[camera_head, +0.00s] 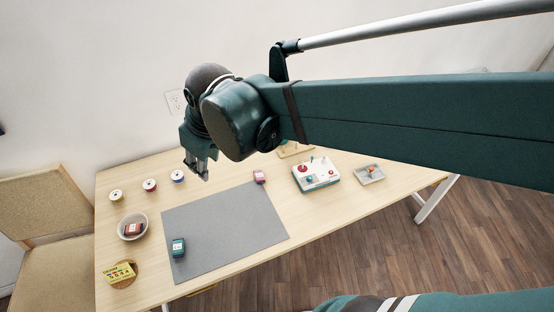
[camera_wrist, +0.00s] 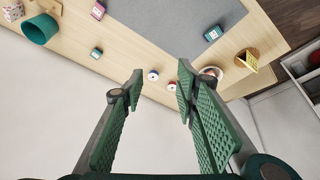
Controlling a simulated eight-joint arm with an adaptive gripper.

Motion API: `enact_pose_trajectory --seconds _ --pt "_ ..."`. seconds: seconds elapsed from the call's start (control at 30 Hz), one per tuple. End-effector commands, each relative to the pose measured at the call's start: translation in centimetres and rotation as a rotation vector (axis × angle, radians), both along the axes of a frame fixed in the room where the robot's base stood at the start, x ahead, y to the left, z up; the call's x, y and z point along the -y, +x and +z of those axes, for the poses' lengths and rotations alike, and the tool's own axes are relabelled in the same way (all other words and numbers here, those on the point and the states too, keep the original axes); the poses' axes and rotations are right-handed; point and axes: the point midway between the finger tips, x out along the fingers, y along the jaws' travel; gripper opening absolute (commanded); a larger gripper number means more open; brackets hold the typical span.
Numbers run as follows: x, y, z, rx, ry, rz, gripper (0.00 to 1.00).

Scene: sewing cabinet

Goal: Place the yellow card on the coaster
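The yellow card (camera_head: 118,272) with dark print is on the round cork coaster (camera_head: 125,286) at the near left of the table. In the head view it overlaps much of the coaster and sticks out past its left edge. In the wrist view the yellow card (camera_wrist: 251,63) looks tilted up over the brown coaster (camera_wrist: 239,59); I cannot tell exactly how it rests. My gripper (camera_head: 197,173) is high above the table's back left, well apart from the card. In the wrist view my gripper (camera_wrist: 157,86) has its green fingers wide apart with nothing between them.
A grey mat (camera_head: 225,235) bears a teal box (camera_head: 178,247) and a pink box (camera_head: 259,177). A bowl (camera_head: 144,226) holds a red box (camera_head: 132,230). Three spools, one a red one (camera_head: 150,185), line the back left. A white control box (camera_head: 316,174) and grey tray (camera_head: 369,174) are right.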

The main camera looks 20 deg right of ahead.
Motion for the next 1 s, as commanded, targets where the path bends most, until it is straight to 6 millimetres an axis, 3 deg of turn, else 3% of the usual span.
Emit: enact_pose_trajectory --seconds 0.2,0.6,0.8,1.0 --pt "4.7 -2.0 0.8 0.044 0.039 -0.132 0.3" --pt "11.9 -6.0 1.4 0.13 0.107 -0.364 0.3" --pt "14.7 -8.0 1.2 0.173 0.14 -0.471 0.3" --pt "16.4 -9.3 1.0 0.202 0.161 -0.538 0.3"
